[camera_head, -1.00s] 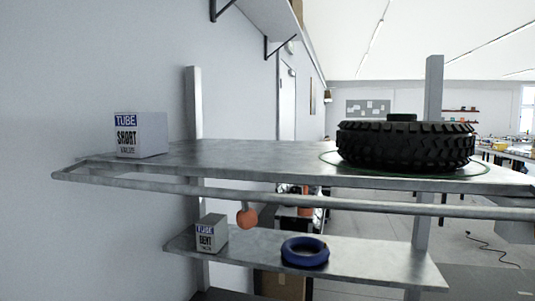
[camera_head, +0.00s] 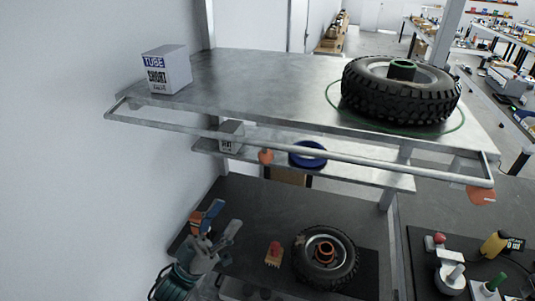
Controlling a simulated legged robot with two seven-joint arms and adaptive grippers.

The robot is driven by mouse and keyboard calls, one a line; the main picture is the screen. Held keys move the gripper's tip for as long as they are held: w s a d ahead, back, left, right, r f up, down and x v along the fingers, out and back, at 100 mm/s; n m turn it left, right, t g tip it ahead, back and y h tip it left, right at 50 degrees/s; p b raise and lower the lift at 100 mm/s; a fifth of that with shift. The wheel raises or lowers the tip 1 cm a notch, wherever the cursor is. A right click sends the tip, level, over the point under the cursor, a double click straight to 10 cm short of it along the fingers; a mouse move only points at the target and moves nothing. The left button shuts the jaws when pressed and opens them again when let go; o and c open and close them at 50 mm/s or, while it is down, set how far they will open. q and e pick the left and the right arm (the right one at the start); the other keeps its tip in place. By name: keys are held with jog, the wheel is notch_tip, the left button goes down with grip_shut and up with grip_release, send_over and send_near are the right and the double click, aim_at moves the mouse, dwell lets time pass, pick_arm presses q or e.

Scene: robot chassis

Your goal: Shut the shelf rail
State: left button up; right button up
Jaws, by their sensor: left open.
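The shelf rail (camera_head: 300,147) is a grey metal bar along the front of the upper metal shelf (camera_head: 265,85). It stands out from the shelf's front edge, with a gap between them, and its ends bend back toward the shelf. An orange ball (camera_head: 265,157) shows just below the rail's middle, and an orange round part (camera_head: 481,195) is at its right end. My left gripper (camera_head: 221,222) is at the lower left, below the rail and apart from it, with its fingers spread and nothing between them. My right gripper does not show.
A tube box (camera_head: 167,69) and a large tyre (camera_head: 400,95) stand on the upper shelf. The shelf below holds another box (camera_head: 231,136) and a blue ring (camera_head: 307,155). A wheel (camera_head: 326,258) and a red-topped button (camera_head: 274,254) are on the dark surface beneath. A wall is at left.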

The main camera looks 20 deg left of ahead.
aim_at(266, 155)
pick_arm(q)
jog(key=p+x, duration=0.2)
jog(key=x, duration=1.3)
jog(key=shift+d+r, duration=0.1)
jog(key=shift+r, duration=0.05)
jog(key=shift+w+d+r+p, duration=0.2)
jog(key=shift+w+r+p, duration=0.05)
jog(key=shift+w+p, duration=0.05)
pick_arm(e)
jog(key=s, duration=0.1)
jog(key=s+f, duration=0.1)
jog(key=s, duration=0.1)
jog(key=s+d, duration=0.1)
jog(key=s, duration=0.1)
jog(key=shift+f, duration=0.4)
pick_arm(q)
jog(key=shift+a, duration=0.1)
grip_shut()
